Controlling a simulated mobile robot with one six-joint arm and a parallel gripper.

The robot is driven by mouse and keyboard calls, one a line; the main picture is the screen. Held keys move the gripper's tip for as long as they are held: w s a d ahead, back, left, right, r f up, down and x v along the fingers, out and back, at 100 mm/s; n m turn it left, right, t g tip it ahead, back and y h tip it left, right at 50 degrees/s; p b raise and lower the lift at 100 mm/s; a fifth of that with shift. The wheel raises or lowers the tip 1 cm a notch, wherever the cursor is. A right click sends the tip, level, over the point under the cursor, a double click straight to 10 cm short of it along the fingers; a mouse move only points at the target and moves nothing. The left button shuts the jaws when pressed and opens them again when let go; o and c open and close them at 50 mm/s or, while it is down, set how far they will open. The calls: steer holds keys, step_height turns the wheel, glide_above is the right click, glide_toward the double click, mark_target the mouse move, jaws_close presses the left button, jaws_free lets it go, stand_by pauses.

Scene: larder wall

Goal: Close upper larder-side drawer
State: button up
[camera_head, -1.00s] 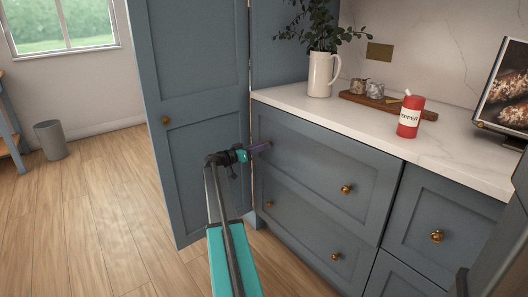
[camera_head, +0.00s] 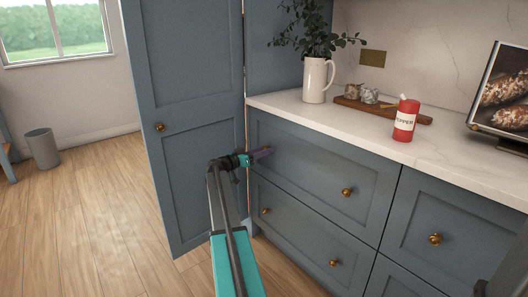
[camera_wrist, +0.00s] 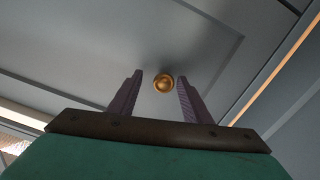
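The upper larder-side drawer (camera_head: 310,176) is the wide blue-grey front below the worktop, right of the tall larder door. It looks about flush with the fronts around it; a small gap cannot be ruled out. It has a brass knob at the left and another brass knob (camera_head: 347,192) at the right. My gripper (camera_head: 262,153) is at the left knob. In the wrist view, the brass knob (camera_wrist: 163,82) shows between the two purple fingers of my gripper (camera_wrist: 160,88). The fingers are apart, with space on both sides of the knob.
The larder door (camera_head: 190,120) stands open at the left, close to my arm. A lower drawer (camera_head: 300,230) is beneath. The worktop (camera_head: 350,125) holds a white jug (camera_head: 317,80), a wooden board (camera_head: 390,113) and a red pepper pot (camera_head: 404,125).

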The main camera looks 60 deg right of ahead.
steer(key=p+v, duration=0.2)
steer(key=v, duration=1.2)
steer(key=shift+w, duration=0.1)
stand_by(0.4)
